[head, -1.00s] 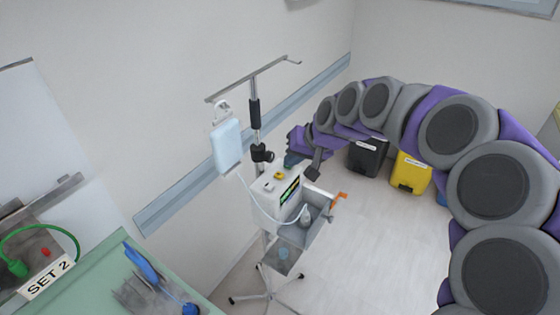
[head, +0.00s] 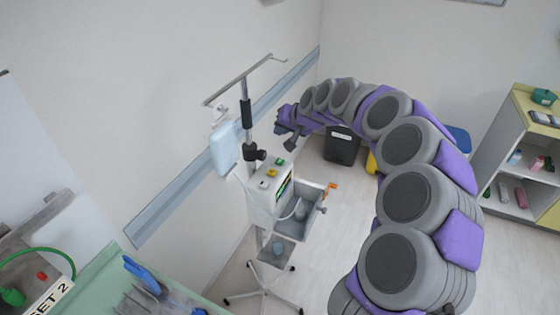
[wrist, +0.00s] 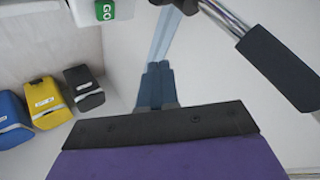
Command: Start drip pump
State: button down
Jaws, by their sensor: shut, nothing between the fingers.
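The drip pump (head: 262,199) is a white box on a wheeled stand, below a hanging pale blue drip bag (head: 224,148). Its top carries a green button (head: 279,161), a yellow button (head: 273,171) and a third one nearer the front left. A dark screen with green and yellow marks (head: 286,187) is on its side, seen at a steep angle. My gripper (head: 279,129) is shut and empty, above and behind the pump top, apart from the buttons. In the wrist view the closed blue fingers (wrist: 157,82) lie below the green GO button (wrist: 105,10).
The drip pole (head: 247,125) rises close left of my gripper. A grey tray (head: 312,199) with an orange clamp (head: 330,187) hangs beside the pump. A green table (head: 100,272) is at lower left, a shelf (head: 520,150) at right. Bins (wrist: 50,100) stand behind.

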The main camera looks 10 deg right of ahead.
jog(key=b, duration=0.3)
send_over(283, 162)
jog(key=f, duration=0.4)
jog(key=d+f, duration=0.1)
jog(key=f, duration=0.1)
jog(key=shift+w, duration=0.1)
jog(key=shift+a+f+b, duration=0.15)
jog(key=shift+a+f, duration=0.25)
jog(key=shift+f, duration=0.25)
jog(key=shift+a+f+b, duration=0.15)
jog(key=shift+a+f, duration=0.2)
jog(key=shift+f, duration=0.25)
jog(key=shift+a+f, duration=0.1)
jog(key=shift+a, duration=0.2)
jog(key=shift+d, duration=0.8)
jog(key=shift+a, duration=0.6)
jog(key=shift+d, duration=0.45)
